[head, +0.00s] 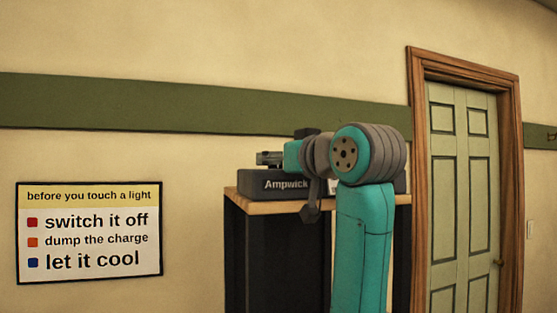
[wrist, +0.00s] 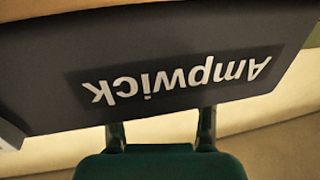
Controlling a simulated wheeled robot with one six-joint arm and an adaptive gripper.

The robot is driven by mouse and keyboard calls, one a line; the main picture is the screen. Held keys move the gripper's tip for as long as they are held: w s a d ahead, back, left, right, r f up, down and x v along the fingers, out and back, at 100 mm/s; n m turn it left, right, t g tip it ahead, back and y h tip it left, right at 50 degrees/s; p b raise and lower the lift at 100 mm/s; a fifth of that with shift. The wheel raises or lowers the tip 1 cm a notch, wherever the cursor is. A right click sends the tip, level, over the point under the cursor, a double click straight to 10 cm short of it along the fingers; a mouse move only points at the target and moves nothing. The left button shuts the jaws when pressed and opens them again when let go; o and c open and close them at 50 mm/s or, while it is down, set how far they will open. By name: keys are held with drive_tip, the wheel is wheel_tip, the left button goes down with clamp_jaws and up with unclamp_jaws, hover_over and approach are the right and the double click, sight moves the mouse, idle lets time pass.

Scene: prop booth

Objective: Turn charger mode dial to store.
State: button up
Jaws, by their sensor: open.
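The charger (head: 262,186) is a dark grey box lettered "Ampwick". It sits on a wood-topped stand, its right part largely hidden behind my arm. In the wrist view its lettered face (wrist: 55,110) fills the upper part, upside down. No mode dial can be made out in either view, so its setting cannot be read. My gripper (head: 262,158) points left, level with the charger's upper edge or just above it in the head view. In the wrist view my gripper (wrist: 161,122) has its two dark fingers apart, with nothing seen between them. Whether they touch the charger is unclear.
The wooden top (head: 262,207) rests on a dark stand (head: 268,260). A pale sliver shows at the charger's side in the wrist view (wrist: 8,138). A warning sign (head: 88,232) hangs on the left wall. A green door (head: 460,190) is at right.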

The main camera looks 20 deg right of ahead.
clamp_jaws()
drive_tip(key=shift+a+m+h, duration=0.15)
drive_tip(key=shift+m+h, duration=0.15)
drive_tip(key=shift+h, duration=0.1)
drive_tip(key=m+h, duration=0.1)
drive_tip(key=h, duration=0.2)
drive_tip(key=shift+a+m, duration=0.15)
drive_tip(key=shift+m, duration=0.25)
drive_tip(key=shift+m+h, duration=1.6)
drive_tip(key=shift+h, duration=0.8)
drive_tip(key=shift+g+h, duration=0.3)
unclamp_jaws()
